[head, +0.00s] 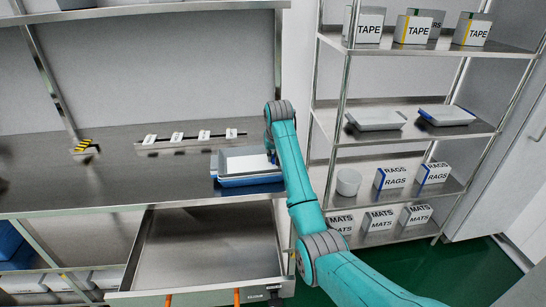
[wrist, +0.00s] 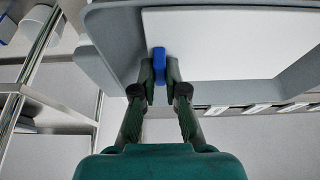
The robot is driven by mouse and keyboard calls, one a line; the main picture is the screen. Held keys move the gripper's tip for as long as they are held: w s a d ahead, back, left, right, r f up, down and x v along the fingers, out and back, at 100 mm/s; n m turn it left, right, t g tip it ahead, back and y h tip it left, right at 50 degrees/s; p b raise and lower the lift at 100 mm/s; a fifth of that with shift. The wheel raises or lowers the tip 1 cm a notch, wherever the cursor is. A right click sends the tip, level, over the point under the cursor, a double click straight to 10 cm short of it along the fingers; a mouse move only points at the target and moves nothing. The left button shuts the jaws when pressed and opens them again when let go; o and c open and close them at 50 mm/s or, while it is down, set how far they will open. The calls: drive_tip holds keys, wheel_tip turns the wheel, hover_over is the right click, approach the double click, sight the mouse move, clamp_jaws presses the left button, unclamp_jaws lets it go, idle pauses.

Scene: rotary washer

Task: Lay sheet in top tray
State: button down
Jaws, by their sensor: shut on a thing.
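A pale grey tray (head: 224,162) sits on top of a blue tray (head: 250,183) on the steel bench. A white sheet (head: 248,163) shows within the upper tray. In the wrist view, the white sheet (wrist: 230,45) lies inside the outline of the grey tray (wrist: 108,45), with a blue tab (wrist: 159,60) at its near edge. My gripper (wrist: 159,75) is shut on the blue tab. In the head view my arm hides most of the gripper at the tray's right end. I cannot tell whether the sheet touches the tray floor.
A labelled rail (head: 190,141) stands behind the trays. The bench (head: 110,185) is clear to the left, apart from a yellow-and-black striped block (head: 86,148). An open drawer (head: 205,245) juts out below. A wire-post rack (head: 395,120) with boxes and trays stands at the right.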

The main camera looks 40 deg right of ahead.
drive_tip(key=shift+f, duration=0.2)
drive_tip(key=c, duration=1.2)
unclamp_jaws()
drive_tip(key=v, duration=1.2)
drive_tip(key=shift+a, duration=0.1)
